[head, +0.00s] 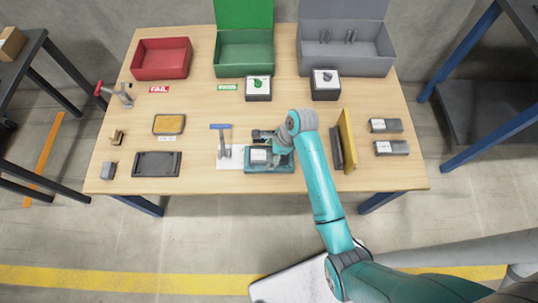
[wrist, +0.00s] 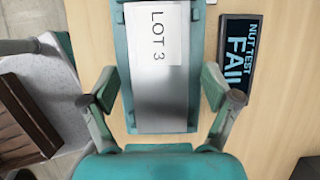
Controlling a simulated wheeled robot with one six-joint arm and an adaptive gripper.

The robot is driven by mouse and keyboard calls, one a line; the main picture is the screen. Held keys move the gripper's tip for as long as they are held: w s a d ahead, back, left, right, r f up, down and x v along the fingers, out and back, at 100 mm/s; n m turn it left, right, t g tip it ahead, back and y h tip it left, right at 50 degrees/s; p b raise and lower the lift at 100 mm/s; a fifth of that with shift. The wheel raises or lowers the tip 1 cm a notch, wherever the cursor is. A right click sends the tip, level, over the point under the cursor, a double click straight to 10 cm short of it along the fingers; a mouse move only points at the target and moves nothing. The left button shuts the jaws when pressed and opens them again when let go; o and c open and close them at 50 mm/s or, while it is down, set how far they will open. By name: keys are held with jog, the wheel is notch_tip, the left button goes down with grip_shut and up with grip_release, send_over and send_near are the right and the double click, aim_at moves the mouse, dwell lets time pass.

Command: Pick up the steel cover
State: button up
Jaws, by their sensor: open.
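The steel cover (wrist: 160,95) is a flat grey metal plate with a white "LOT 3" label. It lies on a teal fixture (wrist: 123,50) in the wrist view. In the head view the teal fixture (head: 270,168) stands at the table's front middle, with a light, grey-edged piece on it, partly hidden by my arm. My gripper (wrist: 161,98) is open, with one finger on each side of the steel cover. Gaps show between both fingers and its edges; I cannot tell the height between them. In the head view my gripper (head: 272,138) is over the fixture.
A "NUT TEST FAIL" display (wrist: 238,58) is right of the fixture. A yellow upright panel (head: 346,140) stands to the right. Red (head: 162,60), green (head: 243,60) and grey (head: 346,60) bins line the back.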

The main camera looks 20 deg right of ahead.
jog(key=c, duration=1.7)
